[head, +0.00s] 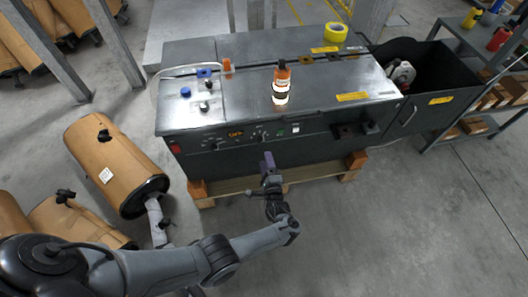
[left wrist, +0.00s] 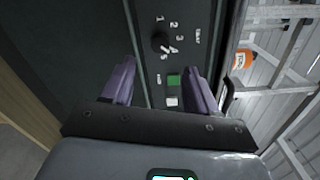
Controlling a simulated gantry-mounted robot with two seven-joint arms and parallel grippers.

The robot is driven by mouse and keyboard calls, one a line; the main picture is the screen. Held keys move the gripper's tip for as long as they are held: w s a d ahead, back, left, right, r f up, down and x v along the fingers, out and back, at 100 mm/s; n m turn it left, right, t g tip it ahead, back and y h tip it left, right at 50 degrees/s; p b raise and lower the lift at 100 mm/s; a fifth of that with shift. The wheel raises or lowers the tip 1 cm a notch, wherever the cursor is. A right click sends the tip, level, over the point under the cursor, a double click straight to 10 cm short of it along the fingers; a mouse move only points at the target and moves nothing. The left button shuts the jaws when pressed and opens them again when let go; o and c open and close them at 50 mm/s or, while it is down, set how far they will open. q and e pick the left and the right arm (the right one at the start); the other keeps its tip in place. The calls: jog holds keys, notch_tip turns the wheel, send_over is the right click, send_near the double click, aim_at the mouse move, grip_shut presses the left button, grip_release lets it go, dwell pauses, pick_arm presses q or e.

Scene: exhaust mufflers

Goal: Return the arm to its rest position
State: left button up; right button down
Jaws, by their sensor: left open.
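My left arm reaches from the lower left of the head view toward the dark metal machine. My left gripper (head: 268,162) is in front of the machine's control face, below the row of knobs. In the left wrist view its two purple fingers (left wrist: 158,88) stand apart with nothing between them. Past the fingers the wrist view shows the control panel (left wrist: 172,50) with a black knob, a green button (left wrist: 174,80) and a white button (left wrist: 172,101). I cannot tell the exact gap between fingertips and panel. My right gripper is not in view.
The machine (head: 300,75) stands on a wooden pallet (head: 240,184). Brown wrapped mufflers (head: 105,160) lie at left. A shelf (head: 480,60) stands at right. The floor at front right is clear.

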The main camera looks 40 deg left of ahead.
pick_arm(q)
jog(key=shift+v, duration=0.8)
jog(key=shift+a, duration=0.1)
jog(key=s+d+r+n+g+h+p, duration=0.3)
jog(key=s+r+h+p, duration=0.2)
jog(key=s+r, duration=0.4)
jog(key=s+d+r+n+g+h+p, duration=0.25)
jog(key=s+r+h+p, duration=0.2)
jog(key=s+r, duration=0.4)
jog(key=s+d+r+n+g+h+p, duration=0.35)
jog(key=s+r+h+p, duration=0.2)
jog(key=s+r, duration=0.35)
notch_tip(320, 180, up, 37)
jog(key=t+y+p, duration=0.1)
jog(key=p, duration=3.7)
jog(key=shift+a, duration=0.3)
